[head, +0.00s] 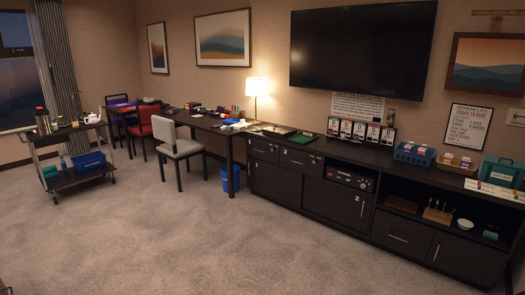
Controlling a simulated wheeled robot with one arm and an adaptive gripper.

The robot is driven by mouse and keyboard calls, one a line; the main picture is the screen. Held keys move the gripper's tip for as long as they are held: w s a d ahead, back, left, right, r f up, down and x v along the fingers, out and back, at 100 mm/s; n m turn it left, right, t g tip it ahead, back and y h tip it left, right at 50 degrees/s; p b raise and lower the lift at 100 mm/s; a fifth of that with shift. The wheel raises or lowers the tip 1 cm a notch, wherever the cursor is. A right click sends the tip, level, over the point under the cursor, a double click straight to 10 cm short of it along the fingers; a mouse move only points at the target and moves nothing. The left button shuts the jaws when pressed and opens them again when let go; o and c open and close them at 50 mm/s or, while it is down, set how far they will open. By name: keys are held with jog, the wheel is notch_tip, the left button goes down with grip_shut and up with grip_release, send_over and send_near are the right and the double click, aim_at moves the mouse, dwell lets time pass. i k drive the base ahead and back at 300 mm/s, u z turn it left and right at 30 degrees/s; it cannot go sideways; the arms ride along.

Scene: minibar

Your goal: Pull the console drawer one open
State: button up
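The long dark console (340,228) runs along the back wall from the middle to the right edge in the head view. Two small drawer fronts sit side by side at its upper left: the left drawer front (264,153) and the right drawer front (302,165). Both have short light handles and look shut. A door below bears a "2" (357,198) and has an upright handle. A further front (397,241) with a slanting light handle is low at the right and looks shut. My gripper is not recognisable in this view.
Open carpet (200,240) lies before the console. A blue bin (231,180), a desk with a pale chair (182,150) and a lit lamp (256,88) stand left of it. A trolley (85,176) stands far left. Baskets and cards crowd the console top.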

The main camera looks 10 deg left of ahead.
aim_at(259, 149)
jog(key=u, duration=0.15)
jog(key=i, duration=2.9)
jog(key=u, duration=0.75)
jog(key=i, duration=2.1)
jog(key=u, duration=0.8)
jog(key=i, duration=1.55)
jog(key=u, duration=0.35)
